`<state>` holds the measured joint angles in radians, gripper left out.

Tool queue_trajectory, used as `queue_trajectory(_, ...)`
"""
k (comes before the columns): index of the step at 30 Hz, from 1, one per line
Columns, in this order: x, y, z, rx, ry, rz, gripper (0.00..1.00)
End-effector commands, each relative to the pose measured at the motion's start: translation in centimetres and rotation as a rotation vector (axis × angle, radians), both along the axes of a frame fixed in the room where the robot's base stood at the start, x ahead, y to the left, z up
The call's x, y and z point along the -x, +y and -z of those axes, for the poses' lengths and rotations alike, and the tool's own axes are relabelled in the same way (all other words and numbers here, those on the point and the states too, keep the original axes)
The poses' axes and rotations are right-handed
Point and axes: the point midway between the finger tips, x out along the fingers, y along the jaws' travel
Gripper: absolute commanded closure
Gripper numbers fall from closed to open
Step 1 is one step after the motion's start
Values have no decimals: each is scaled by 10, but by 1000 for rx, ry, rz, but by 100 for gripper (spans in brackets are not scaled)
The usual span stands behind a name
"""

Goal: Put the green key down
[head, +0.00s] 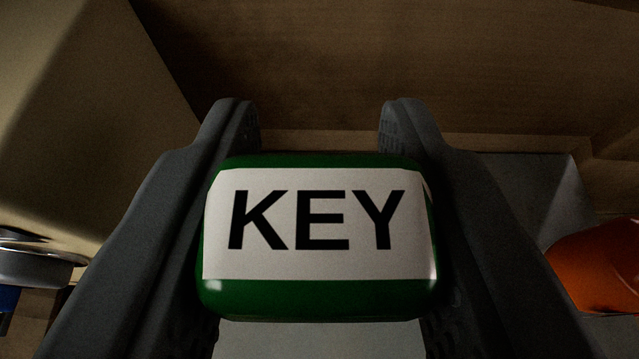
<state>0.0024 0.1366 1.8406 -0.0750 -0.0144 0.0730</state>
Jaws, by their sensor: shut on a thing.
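The green key (318,300) is a rounded green block with a white label that reads KEY in black letters. It fills the lower middle of the head view. My gripper (318,125) has its two dark grey fingers on the left and right sides of the key and is shut on it. The fingertips reach past the key's far edge. The key's underside and whatever lies directly below it are hidden.
A brown wooden surface (390,65) spans the back. A large beige body (70,110) stands at left, with a round metal part (38,264) below it. A grey surface (530,185) and an orange rounded object (600,268) are at right.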

Motion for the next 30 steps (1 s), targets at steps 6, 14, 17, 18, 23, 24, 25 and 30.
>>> queue_trajectory(6,0,0,14,1,0,-1,90)
queue_trajectory(14,0,0,41,1,3,-1,90)
queue_trajectory(17,-2,0,52,0,1,-1,90)
queue_trajectory(18,-3,0,53,0,1,-1,90)
queue_trajectory(23,-4,0,54,0,0,-1,90)
queue_trajectory(24,-4,0,54,0,0,-1,90)
queue_trajectory(25,-4,0,54,0,0,-1,90)
queue_trajectory(30,-4,0,56,0,1,-1,62)
